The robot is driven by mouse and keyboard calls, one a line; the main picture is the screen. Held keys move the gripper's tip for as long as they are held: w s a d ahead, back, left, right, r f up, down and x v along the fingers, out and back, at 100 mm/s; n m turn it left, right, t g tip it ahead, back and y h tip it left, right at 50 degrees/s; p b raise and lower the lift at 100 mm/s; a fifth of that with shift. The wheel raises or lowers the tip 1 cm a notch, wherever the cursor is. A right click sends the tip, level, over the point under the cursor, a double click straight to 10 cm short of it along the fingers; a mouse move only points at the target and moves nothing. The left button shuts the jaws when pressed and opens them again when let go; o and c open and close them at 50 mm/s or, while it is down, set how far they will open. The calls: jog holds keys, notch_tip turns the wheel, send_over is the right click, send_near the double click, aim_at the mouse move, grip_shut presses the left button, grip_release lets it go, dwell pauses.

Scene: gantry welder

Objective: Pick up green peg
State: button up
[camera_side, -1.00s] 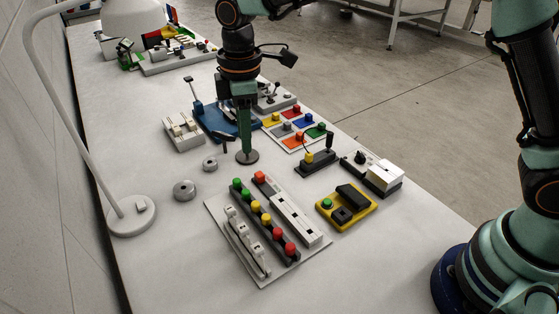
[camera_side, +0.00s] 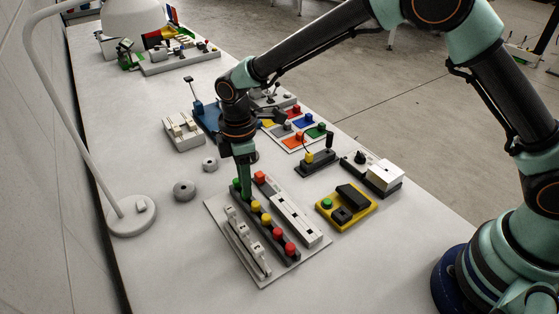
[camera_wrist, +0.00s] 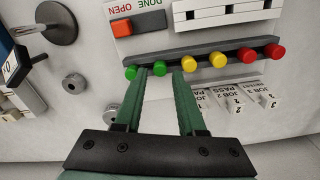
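A dark rail (camera_wrist: 205,60) holds a row of pegs with round green, yellow and red heads. The end green peg (camera_wrist: 130,72) is just outside my gripper's left finger in the wrist view; it also shows in the side view (camera_side: 237,184). A second green peg (camera_wrist: 159,69) shows between my fingertips. My gripper (camera_wrist: 160,72) has two green fingers, spread apart, pointing down at the rail. Contact cannot be told.
Yellow pegs (camera_wrist: 217,60) and red pegs (camera_wrist: 278,51) continue the row. White labelled switches (camera_side: 247,240) and a white slotted block (camera_side: 294,215) flank it on the board. A yellow box (camera_side: 345,208) and grey round part (camera_side: 184,190) stand nearby. The near table is clear.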

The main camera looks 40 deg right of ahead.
jog(key=shift+f, duration=1.25)
grip_shut()
notch_tip(320, 180, up, 19)
jog(key=shift+s+d+f, duration=0.8)
jog(key=shift+d+f, duration=0.2)
jog(key=shift+f, duration=1.8)
jog(key=shift+s+d+f, duration=0.85)
jog(key=shift+d+f, duration=0.2)
jog(key=shift+f, duration=1.7)
jog(key=shift+s+d+f, duration=0.8)
jog(key=shift+d+f, duration=0.2)
jog(key=shift+f, duration=1.8)
